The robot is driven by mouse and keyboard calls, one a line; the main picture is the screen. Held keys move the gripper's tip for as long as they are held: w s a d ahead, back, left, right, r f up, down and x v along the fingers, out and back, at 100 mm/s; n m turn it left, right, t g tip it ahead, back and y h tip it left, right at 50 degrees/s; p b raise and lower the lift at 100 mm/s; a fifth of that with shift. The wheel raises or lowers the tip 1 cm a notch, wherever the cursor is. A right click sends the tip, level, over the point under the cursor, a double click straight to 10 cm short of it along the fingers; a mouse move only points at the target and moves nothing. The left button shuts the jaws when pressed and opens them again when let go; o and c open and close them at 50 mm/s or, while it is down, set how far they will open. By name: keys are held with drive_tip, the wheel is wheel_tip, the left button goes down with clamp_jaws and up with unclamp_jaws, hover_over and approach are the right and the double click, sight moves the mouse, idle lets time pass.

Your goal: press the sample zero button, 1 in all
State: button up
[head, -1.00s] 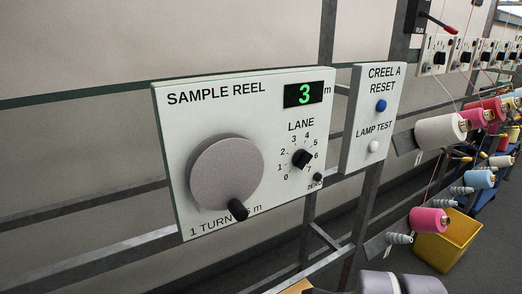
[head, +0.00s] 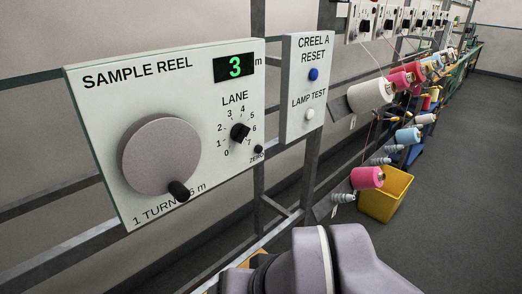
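The sample reel panel (head: 88,112) is a white plate on a metal frame at the left of the head view. Its small dark zero button (head: 258,149) sits at the lower right of the plate, above the label ZERO. The display (head: 235,67) reads a green 3 m. The lane knob (head: 240,132) is black, with numbers around it. A large grey reel disc (head: 160,155) has a black crank handle (head: 179,190). My gripper is not in view; only part of my arm shows at the bottom.
A second panel (head: 290,85), right of the first, carries a blue reset button (head: 314,74) and a white lamp test button (head: 310,114). Yarn cones, including a cream one (head: 370,94), stick out beyond it. A yellow bin (head: 384,196) stands on the floor, which is open at right.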

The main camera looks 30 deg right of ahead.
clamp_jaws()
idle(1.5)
